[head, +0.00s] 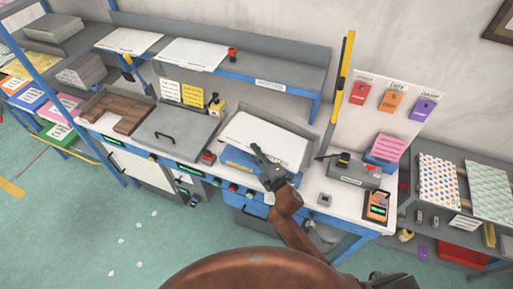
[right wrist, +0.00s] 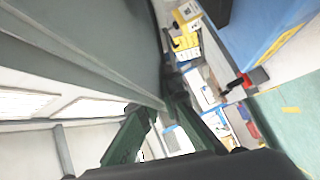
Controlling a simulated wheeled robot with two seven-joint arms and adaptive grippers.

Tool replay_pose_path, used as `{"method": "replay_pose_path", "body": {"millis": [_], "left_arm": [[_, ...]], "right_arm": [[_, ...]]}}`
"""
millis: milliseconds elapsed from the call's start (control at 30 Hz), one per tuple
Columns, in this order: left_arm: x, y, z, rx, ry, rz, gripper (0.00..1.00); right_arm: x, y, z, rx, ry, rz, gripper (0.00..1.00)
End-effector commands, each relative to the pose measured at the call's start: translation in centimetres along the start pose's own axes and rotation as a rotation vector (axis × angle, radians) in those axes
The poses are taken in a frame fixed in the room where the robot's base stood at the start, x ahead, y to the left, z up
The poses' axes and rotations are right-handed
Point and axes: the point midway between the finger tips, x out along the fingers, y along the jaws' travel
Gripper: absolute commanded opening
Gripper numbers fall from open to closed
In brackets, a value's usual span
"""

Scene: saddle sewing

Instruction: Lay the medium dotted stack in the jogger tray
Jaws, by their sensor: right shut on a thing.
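My right gripper (head: 268,168) is at the front edge of a pale sheet stack (head: 258,138), over the blue jogger tray (head: 238,158) on the bench. It is shut on that stack; no dots can be made out on it at this size. In the right wrist view a broad grey surface (right wrist: 90,40) runs down to the fingers (right wrist: 158,125) of the right gripper, probably the shaded stack. Whether the stack rests on the tray floor cannot be told. A multicoloured dotted stack (head: 438,180) lies on the right shelf. My left gripper is not in view.
A grey lidded press (head: 172,135) stands left of the tray. A grey box (head: 353,174), a pink stack (head: 390,147) and an orange device (head: 377,206) are to the right. The overhead shelf (head: 262,78) spans behind. A green-patterned stack (head: 489,190) lies at far right.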

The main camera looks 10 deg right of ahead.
Motion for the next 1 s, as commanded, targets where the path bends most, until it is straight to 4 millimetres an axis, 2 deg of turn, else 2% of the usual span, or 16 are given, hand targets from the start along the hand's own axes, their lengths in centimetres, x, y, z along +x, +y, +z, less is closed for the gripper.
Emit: {"method": "replay_pose_path", "body": {"millis": [100,400,433,700,1000], "left_arm": [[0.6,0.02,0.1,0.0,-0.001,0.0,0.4],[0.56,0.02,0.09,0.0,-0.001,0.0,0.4],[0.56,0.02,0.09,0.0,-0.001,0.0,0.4],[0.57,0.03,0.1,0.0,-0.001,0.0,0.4],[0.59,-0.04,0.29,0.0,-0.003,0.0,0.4]], "right_arm": [[0.02,-0.56,-0.06,-0.002,0.002,0.004,0.0],[0.02,-0.53,-0.12,-0.002,0.002,0.004,0.0],[0.02,-0.53,-0.12,-0.002,0.002,0.004,0.07],[0.01,-0.59,-0.09,-0.001,0.002,0.003,0.26],[-0.2,-0.87,0.05,0.001,-0.001,-0.002,0.26]]}}
